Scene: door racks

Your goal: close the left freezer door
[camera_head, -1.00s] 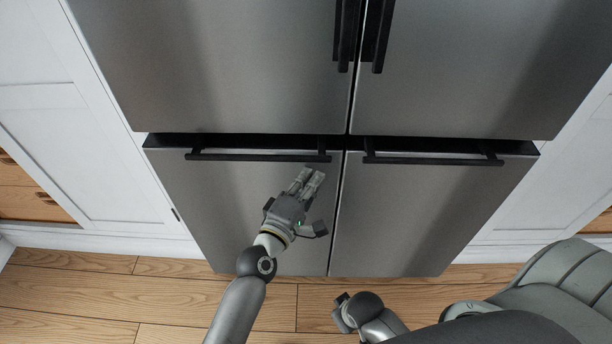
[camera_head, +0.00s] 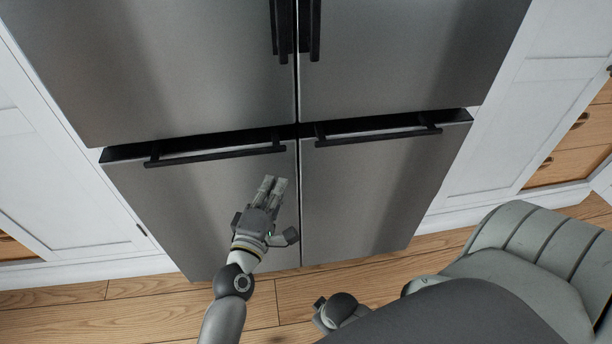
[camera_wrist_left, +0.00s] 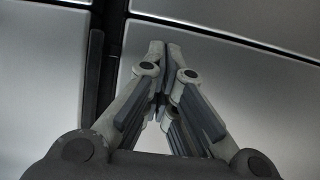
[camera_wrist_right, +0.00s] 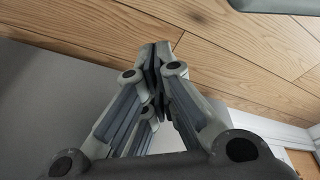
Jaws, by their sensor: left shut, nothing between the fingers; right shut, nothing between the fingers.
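The left freezer door (camera_head: 170,205) is the lower left steel panel of the fridge in the head view. It looks flush or nearly flush with the right freezer door (camera_head: 360,190), with a thin seam between them. Its black bar handle (camera_head: 215,156) runs along its top. My left gripper (camera_head: 273,182) is shut and empty, in front of this door below the handle's right end. In the left wrist view its fingertips (camera_wrist_left: 168,48) are close to the steel; contact cannot be told. My right gripper (camera_wrist_right: 155,48) is shut and empty, low above the floor.
The upper fridge doors (camera_head: 160,70) are shut above. White cabinets (camera_head: 60,190) flank the fridge on both sides. The wood floor (camera_head: 130,310) before it is clear apart from my own body.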

